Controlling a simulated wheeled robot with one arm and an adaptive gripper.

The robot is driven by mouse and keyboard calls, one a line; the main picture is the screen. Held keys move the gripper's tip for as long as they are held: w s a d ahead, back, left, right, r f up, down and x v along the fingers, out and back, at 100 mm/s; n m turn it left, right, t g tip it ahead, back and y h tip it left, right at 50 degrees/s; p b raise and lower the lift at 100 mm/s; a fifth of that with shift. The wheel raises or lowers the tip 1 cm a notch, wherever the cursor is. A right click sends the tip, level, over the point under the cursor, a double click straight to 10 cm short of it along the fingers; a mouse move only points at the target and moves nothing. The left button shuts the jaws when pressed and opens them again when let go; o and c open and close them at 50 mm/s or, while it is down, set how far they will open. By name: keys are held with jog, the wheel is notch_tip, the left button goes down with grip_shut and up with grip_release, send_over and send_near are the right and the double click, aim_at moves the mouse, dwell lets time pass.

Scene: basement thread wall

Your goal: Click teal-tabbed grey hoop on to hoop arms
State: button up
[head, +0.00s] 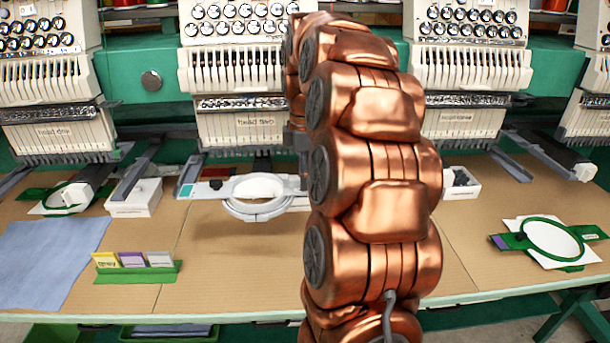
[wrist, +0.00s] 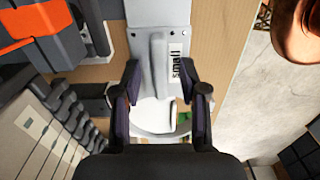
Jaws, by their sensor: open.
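The grey hoop (head: 229,208) with white fabric is under the middle-left machine head, with a teal tab (head: 186,190) on its left end. A dark hoop arm (head: 140,168) reaches forward to its left; the other side is hidden behind my copper arm. In the wrist view my gripper (wrist: 160,78) is open, its fingers on either side of a raised grip (wrist: 157,62) on a grey plate labelled "small" (wrist: 176,20). The white hoop area shows below, between the fingers. I cannot tell whether the hoop is seated on the arms. My gripper is hidden in the head view.
A green hoop with a purple tab (head: 499,242) lies at right; another green hoop (head: 64,198) is at left. White boxes (head: 134,197) (head: 462,185) stand near the heads. Colour cards sit in a green stand (head: 138,272) beside blue cloth (head: 45,255). The front middle table is clear.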

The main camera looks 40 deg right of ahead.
jog(key=shift+r, duration=3.65)
jog(key=shift+a, duration=0.4)
jog(key=s+a+f+m+p, duration=0.2)
jog(key=s+a, duration=0.2)
jog(key=a, duration=0.4)
jog(key=s+a+f+m+g+p, duration=0.15)
jog(key=s+a, duration=0.25)
jog(key=a, duration=0.4)
jog(key=s+a+f+m+p, duration=0.2)
jog(key=s+a+m, duration=0.15)
jog(key=a, duration=0.45)
jog(key=s+a+f+m+p, duration=0.1)
jog(key=s+f, duration=0.1)
jog(key=s, duration=0.3)
jog(key=s+a+f+m+p, duration=0.1)
jog(key=s+a+f, duration=0.1)
jog(key=s, duration=0.4)
jog(key=shift+a+f+m, duration=0.25)
jog(key=shift+f+m, duration=0.15)
jog(key=shift+f, duration=0.05)
jog(key=shift+c, duration=0.3)
